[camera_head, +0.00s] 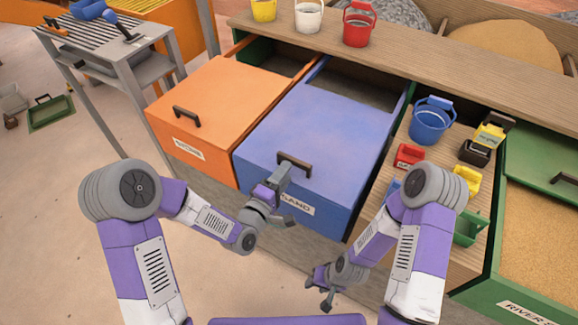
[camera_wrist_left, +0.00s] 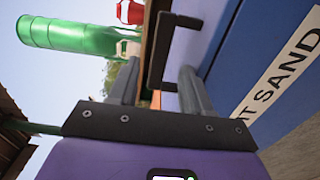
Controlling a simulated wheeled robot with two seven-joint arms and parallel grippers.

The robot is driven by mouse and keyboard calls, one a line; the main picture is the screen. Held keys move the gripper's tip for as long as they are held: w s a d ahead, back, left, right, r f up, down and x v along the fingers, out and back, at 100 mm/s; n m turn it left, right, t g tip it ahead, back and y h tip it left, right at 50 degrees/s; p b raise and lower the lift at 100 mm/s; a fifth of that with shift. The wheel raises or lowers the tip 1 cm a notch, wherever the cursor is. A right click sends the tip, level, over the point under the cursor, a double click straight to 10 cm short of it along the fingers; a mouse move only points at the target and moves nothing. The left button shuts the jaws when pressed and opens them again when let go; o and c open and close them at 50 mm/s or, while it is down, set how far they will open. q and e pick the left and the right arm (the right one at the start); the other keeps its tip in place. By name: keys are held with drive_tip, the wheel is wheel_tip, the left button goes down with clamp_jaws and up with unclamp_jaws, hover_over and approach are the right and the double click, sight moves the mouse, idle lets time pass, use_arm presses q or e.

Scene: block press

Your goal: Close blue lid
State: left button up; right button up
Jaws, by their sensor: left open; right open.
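The blue lid (camera_head: 322,133) lies flat on the blue bin with "SAND" on its front label. A dark opening shows behind the lid, toward the counter. Its dark handle (camera_head: 295,163) sits near the front edge. My left gripper (camera_head: 284,198) is open at the bin's front, just below the handle. In the left wrist view the handle (camera_wrist_left: 160,48) shows beyond and between the open fingers (camera_wrist_left: 160,88); I see no grip on it. My right gripper (camera_head: 321,288) is open and empty, low in front of the bins.
An orange lidded bin (camera_head: 222,105) stands left of the blue one. Right are a blue bucket (camera_head: 431,120), small coloured items, and a green bin (camera_head: 535,235) of sand. Yellow, white and red buckets (camera_head: 359,24) stand on the back counter. A grey slatted table (camera_head: 105,40) stands far left.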

use_arm(q)
drive_tip(key=v, duration=0.3)
drive_tip(key=shift+s+a, duration=0.2)
drive_tip(key=shift+s, duration=0.1)
drive_tip(key=s+a+f+m+g+y+p, duration=0.2)
drive_tip(key=s+f+g+p, duration=0.15)
drive_tip(key=f, duration=0.35)
drive_tip(key=s+a+f+m+g+y+p, duration=0.2)
drive_tip(key=f+m+g, duration=0.15)
drive_tip(key=f, duration=0.35)
drive_tip(key=s+a+f+m+g+p, duration=0.1)
drive_tip(key=s+a+f+g, duration=0.1)
drive_tip(key=s+g, duration=0.2)
drive_tip(key=s+a+f+m+g+y+p, duration=0.1)
drive_tip(key=s+f+m+g+p, duration=0.1)
drive_tip(key=s, duration=0.7)
drive_tip(key=shift+a+f+g, duration=0.4)
drive_tip(key=shift+f+g, duration=0.4)
drive_tip(key=shift+g, duration=0.1)
drive_tip(key=shift+s+m, duration=0.15)
drive_tip(key=shift+m, duration=0.1)
drive_tip(key=shift+c, duration=0.6)
drive_tip(key=shift+d, duration=0.15)
